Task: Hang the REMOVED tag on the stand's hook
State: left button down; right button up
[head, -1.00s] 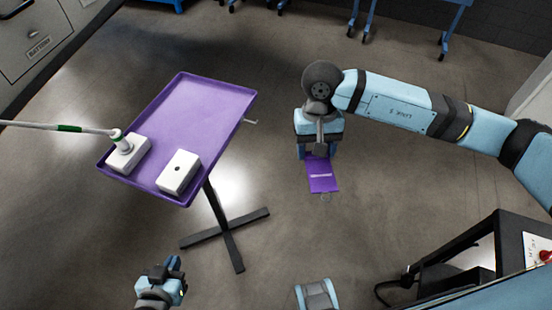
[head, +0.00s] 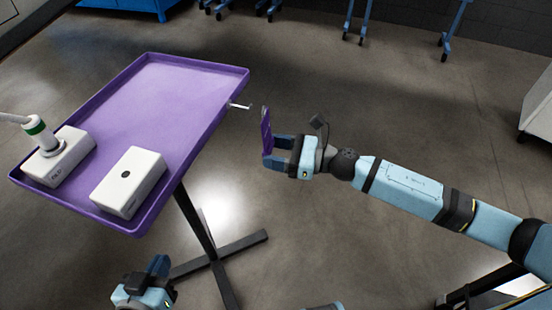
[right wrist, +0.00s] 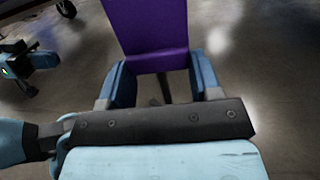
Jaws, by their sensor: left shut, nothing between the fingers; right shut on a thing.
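The purple tag (head: 266,133) is held on edge in my right gripper (head: 270,152), upright and just right of the stand. In the right wrist view the tag (right wrist: 150,25) sits between the two fingers of my right gripper (right wrist: 160,80). The stand's hook (head: 240,106) is a thin light rod sticking out from the right edge of the purple tray stand (head: 195,62). The tag is a short way right of the hook and looks apart from it. The tag's writing cannot be read. My left gripper (head: 158,268) is shut and empty, low in the head view, below the tray.
A white block (head: 128,182) with a dark hole lies on the tray. Another white block (head: 70,160) with a pole fitting stands left of it. The stand's dark post and cross foot (head: 240,245) are beneath.

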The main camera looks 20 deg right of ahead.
pick_arm(q)
jog(key=shift+w+a+f+b, duration=0.1)
jog(key=shift+w+f+b, duration=0.2)
jog(key=shift+f, duration=0.4)
pick_arm(e)
jog(key=w+a+f+m+t, duration=0.1)
jog(key=w+a+f+t, duration=0.1)
jog(key=w+f, duration=0.1)
jog(key=shift+w+a, duration=0.4)
jog(key=shift+w, duration=0.35)
jog(key=shift+f, duration=0.1)
pick_arm(q)
jog(key=shift+r, duration=0.15)
pick_arm(e)
jog(key=shift+w+a, duration=0.1)
jog(key=shift+a, duration=0.05)
pick_arm(q)
jog(key=shift+w+d+r+b, duration=0.15)
jog(key=shift+d+r+b, duration=0.15)
jog(key=shift+r+b, duration=0.1)
pick_arm(e)
jog(key=shift+w+a, duration=0.2)
jog(key=shift+a, duration=0.05)
